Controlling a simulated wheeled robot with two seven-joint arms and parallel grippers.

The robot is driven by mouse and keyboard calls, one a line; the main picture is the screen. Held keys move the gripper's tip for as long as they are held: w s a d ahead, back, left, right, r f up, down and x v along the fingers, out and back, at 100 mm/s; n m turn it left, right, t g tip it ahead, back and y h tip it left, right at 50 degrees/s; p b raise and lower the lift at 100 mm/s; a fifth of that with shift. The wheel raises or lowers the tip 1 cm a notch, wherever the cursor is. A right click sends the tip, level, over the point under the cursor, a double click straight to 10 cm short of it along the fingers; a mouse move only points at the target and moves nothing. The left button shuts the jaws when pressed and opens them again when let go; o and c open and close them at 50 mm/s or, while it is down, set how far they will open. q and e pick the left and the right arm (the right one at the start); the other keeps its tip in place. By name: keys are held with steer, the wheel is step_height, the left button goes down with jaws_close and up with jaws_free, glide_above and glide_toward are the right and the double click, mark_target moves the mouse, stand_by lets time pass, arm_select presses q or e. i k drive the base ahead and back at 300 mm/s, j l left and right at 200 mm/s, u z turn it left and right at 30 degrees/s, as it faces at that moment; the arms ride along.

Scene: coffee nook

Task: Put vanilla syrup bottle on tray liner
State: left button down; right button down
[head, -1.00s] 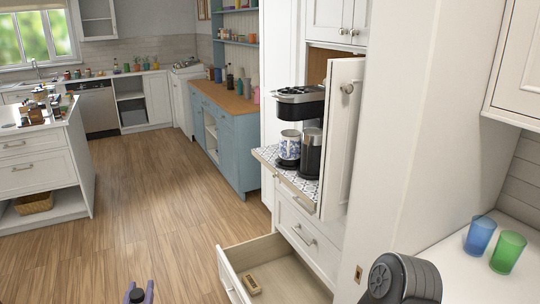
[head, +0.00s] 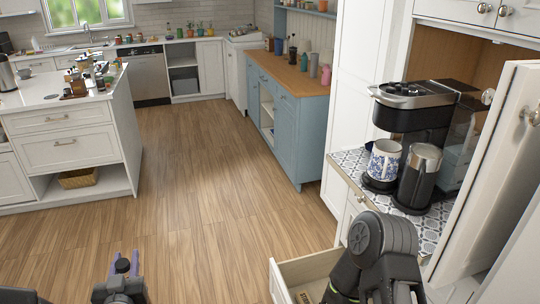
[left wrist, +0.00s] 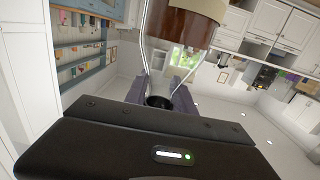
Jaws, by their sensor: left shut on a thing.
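My left gripper (head: 124,266), with purple fingers, is low in the head view, over the floor and well left of the coffee nook. It is shut on the vanilla syrup bottle, whose dark top (head: 122,266) shows between the fingers. In the left wrist view, the bottle (left wrist: 180,24) has a brown and cream body and a black top between the purple fingers (left wrist: 160,98). I cannot read its label. The blue-and-white patterned tray liner (head: 351,160) lies on the pull-out shelf under the coffee machine. My right gripper is not in view.
The coffee machine (head: 412,110), a blue-patterned mug (head: 384,160) and a dark canister (head: 419,177) occupy much of the liner. An open drawer (head: 285,285) juts out below. A cabinet door (head: 510,150) stands open at right. The wooden floor (head: 190,190) is clear.

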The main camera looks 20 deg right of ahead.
mark_target(351, 160)
steer(key=i+u, duration=0.3)
steer(key=i, duration=0.2)
steer(key=i+l+u, duration=0.3)
steer(key=i, duration=0.2)
steer(key=i+u, duration=0.35)
steer(key=u, duration=0.15)
steer(key=i+l+u, duration=0.1)
steer(key=i+u, duration=0.65)
steer(key=z, duration=0.6)
steer(key=j+z, duration=0.15)
steer(key=z, duration=0.5)
steer(key=j+z, duration=0.1)
steer(key=z, duration=0.5)
steer(key=j+z, duration=0.1)
steer(key=z, duration=1.15)
steer(key=j+z, duration=0.1)
steer(key=z, duration=0.55)
steer(key=k+z, duration=0.1)
steer(key=z, duration=1.15)
steer(key=k, duration=0.05)
